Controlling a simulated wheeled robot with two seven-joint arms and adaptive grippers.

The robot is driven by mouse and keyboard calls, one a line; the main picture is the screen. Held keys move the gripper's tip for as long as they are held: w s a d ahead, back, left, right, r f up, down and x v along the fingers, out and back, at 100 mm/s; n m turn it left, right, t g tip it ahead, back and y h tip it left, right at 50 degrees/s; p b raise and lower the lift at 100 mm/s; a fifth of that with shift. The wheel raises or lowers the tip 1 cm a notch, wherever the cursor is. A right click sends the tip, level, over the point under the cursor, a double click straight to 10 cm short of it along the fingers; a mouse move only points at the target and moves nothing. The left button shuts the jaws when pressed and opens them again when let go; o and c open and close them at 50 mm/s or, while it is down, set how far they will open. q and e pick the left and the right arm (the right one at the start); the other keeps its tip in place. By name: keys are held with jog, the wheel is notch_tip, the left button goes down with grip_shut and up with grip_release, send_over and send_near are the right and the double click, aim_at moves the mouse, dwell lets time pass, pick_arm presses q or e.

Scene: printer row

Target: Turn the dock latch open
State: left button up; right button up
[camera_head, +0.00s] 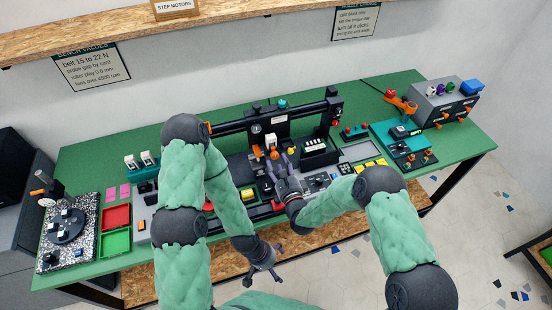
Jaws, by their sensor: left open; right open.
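My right gripper (279,164) is over the printer at the middle of the bench, its open fingers pointing at the tool carriage (256,128). Other orange parts that could be latches are on the teal unit (388,137) and the grey box (431,108) at the right. My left gripper (270,268) is open and empty, low in front of the bench's front edge.
The green bench (85,160) carries a red tray (117,217), a green tray (115,243) and a speckled plate (90,210) at the left. The black printer rail (230,127) spans the middle. My arms hide parts of the printer. Bare green mat lies behind the rail.

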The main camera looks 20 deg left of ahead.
aim_at(275, 158)
jog(key=shift+x, duration=1.6)
grip_shut()
